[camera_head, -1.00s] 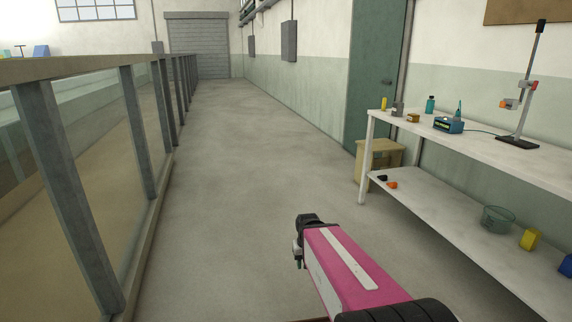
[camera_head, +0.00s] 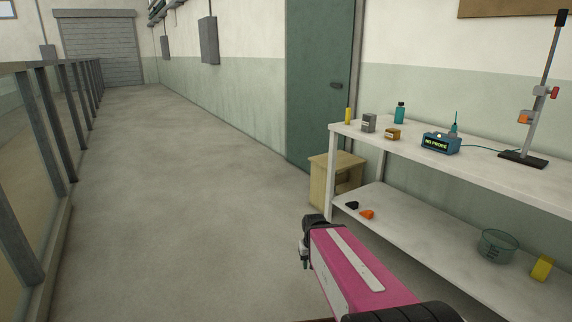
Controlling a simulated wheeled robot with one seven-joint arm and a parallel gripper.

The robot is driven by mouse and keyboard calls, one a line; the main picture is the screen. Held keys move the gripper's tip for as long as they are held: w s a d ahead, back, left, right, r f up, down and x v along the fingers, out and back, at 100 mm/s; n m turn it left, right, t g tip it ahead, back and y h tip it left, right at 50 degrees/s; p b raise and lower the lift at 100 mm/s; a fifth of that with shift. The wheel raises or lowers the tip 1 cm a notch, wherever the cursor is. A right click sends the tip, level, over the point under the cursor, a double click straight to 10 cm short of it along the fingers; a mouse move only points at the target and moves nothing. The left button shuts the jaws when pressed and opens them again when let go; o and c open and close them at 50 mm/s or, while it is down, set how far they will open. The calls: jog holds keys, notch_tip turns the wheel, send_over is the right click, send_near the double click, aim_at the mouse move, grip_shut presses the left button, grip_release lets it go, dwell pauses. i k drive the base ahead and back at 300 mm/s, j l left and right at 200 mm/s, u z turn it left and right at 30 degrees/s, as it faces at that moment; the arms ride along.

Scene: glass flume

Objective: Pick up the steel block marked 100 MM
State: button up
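A small grey block (camera_head: 368,122), the only steel-looking one, stands on the top of the white bench near its left end. A pale label shows on its front, but I cannot read the marking. A yellow cylinder stands to its left and a small brass-coloured block to its right. My gripper (camera_head: 304,257) is at the lower middle of the view, at the end of my pink arm, well in front of the bench and apart from the block. Its fingers are small and dark, and I cannot tell whether they are open.
The white bench (camera_head: 470,172) also holds a teal bottle (camera_head: 400,112), a meter (camera_head: 440,143) and a stand (camera_head: 524,158). Its lower shelf holds a glass bowl (camera_head: 498,246). The floor is clear towards the flume (camera_head: 22,230) at left.

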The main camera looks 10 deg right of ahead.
aim_at(369, 122)
jog(key=i+z, duration=0.35)
jog(key=i+j+z, duration=0.25)
jog(key=i+z, duration=0.15)
jog(key=i+j+z, duration=0.35)
jog(key=i, duration=0.15)
